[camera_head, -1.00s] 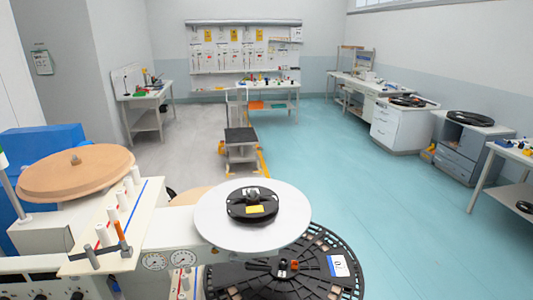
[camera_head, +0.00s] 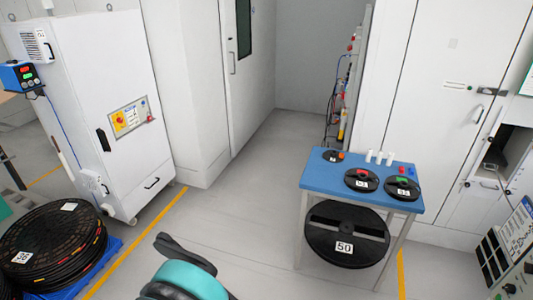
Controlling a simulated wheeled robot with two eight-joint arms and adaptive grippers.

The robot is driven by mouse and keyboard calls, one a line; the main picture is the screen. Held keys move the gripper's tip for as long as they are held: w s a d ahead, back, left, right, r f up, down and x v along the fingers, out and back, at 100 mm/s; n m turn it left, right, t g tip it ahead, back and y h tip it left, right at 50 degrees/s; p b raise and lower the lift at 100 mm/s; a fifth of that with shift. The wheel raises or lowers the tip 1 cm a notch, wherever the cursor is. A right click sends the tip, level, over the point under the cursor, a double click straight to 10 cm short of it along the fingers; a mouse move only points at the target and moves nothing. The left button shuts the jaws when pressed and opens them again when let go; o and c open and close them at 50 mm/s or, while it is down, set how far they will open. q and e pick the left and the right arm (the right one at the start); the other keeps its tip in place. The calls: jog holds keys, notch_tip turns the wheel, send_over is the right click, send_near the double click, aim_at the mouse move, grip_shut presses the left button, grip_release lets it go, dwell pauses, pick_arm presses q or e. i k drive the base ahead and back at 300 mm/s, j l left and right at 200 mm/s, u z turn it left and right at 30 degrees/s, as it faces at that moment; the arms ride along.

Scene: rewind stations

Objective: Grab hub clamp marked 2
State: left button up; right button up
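I cannot make out a hub clamp marked 2. On a blue-topped table (camera_head: 410,202) at the right lie several black round hub-like pieces. A small one (camera_head: 333,155) with an orange knob lies at the back left, its label too small to read. One with a red knob (camera_head: 361,180) lies at the front middle and one with a green knob (camera_head: 402,187) at the front right. Their labels look like 51 and 52, but I cannot be sure. Neither of my grippers is in view.
A large black reel marked 50 (camera_head: 347,215) is under the table. Stacked black reels marked 36 (camera_head: 55,235) lie at lower left. A teal and dark grey object (camera_head: 190,280), perhaps a chair, is at the bottom. A white cabinet (camera_head: 80,70) stands left. The middle floor is clear.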

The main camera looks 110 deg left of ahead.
aim_at(334, 155)
jog(key=u, duration=3.1)
jog(key=i+z, duration=0.2)
jog(key=i, duration=0.35)
jog(key=i+j+z, duration=0.1)
jog(key=i+z, duration=0.15)
jog(key=i, duration=0.35)
jog(key=i+j+z, duration=0.2)
jog(key=i, duration=0.35)
jog(key=i+j+z, duration=0.2)
jog(key=i, duration=0.3)
jog(key=i+j+z, duration=0.25)
jog(key=i+j, duration=0.25)
